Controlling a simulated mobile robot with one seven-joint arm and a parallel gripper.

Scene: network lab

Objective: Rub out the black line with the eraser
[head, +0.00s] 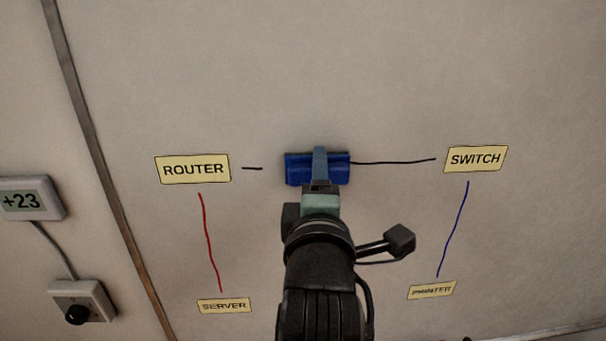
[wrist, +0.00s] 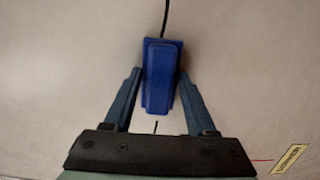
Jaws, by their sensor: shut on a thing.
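The blue eraser (head: 298,170) is held in my gripper (head: 319,165) against or very close to the light wall surface, between the ROUTER and SWITCH labels. The wrist view also shows the eraser (wrist: 160,80) between the two fingers of my gripper (wrist: 160,85). The black line (head: 393,162) shows in two parts. A longer part runs from the eraser's right side towards SWITCH. A short stub (head: 252,168) lies near ROUTER, with bare surface between it and the eraser. The surface under the eraser is hidden.
The ROUTER label (head: 193,169) and SWITCH label (head: 475,159) flank the eraser. A red line (head: 210,243) runs down to SERVER (head: 223,306), a blue line (head: 453,229) to PRINTER (head: 432,290). A strip (head: 97,170), a display (head: 30,199) and a knob box (head: 82,304) are at left.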

